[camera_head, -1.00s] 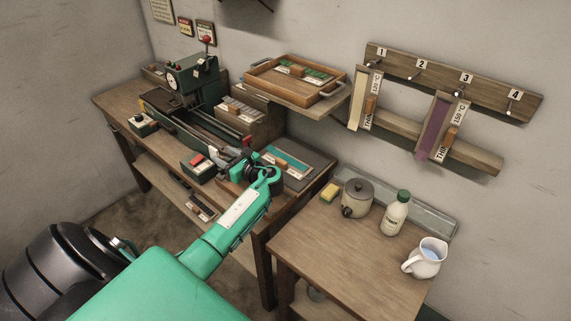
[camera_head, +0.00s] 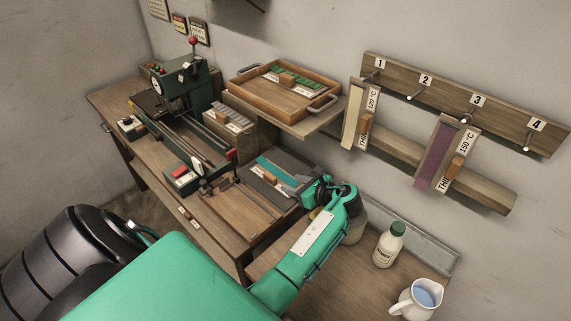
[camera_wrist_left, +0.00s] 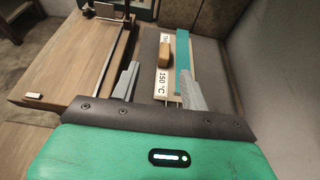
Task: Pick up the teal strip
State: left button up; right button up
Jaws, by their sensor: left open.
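The teal strip (camera_head: 275,166) lies on a dark grey mat (camera_head: 300,163) at the right end of the workbench. In the left wrist view the teal strip (camera_wrist_left: 183,52) runs away from me beside a white label (camera_wrist_left: 163,75) reading 150 °C and a small wooden block (camera_wrist_left: 166,53). My left gripper (camera_head: 306,188) is at the mat's right end in the head view. In the wrist view its open fingers (camera_wrist_left: 160,88) straddle the near end of the label and strip, with nothing visibly gripped. Their height above the mat is unclear. My right gripper is not in view.
A wooden tray (camera_head: 325,98) sits on the raised shelf. A numbered peg rack (camera_head: 450,101) holds two strips. A bottle (camera_head: 389,245) and jug (camera_head: 418,297) stand on the side table.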

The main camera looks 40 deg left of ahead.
pick_arm(q)
jog(key=shift+w+f, duration=0.45)
jog(key=shift+w, duration=0.25)
jog(key=p, duration=0.1)
send_near(271, 176)
jog(key=a, duration=0.3)
jog(key=shift+s+a+f, duration=0.1)
jog(key=shift+a+f, duration=0.2)
jog(key=shift+a, duration=0.1)
jog(key=x, duration=0.2)
jog(key=p+x, duration=0.1)
jog(key=x, duration=0.1)
jog(key=shift+w+a+f+p, duration=0.2)
jog(key=shift+f+p, duration=0.1)
jog(key=shift+f, duration=0.15)
jog(key=shift+a+f, duration=0.1)
jog(key=shift+a, duration=0.05)
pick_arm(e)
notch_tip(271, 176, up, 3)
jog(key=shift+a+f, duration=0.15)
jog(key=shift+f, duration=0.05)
pick_arm(q)
jog(key=shift+c, duration=0.4)
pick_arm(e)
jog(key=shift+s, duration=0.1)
pick_arm(q)
grip_shut()
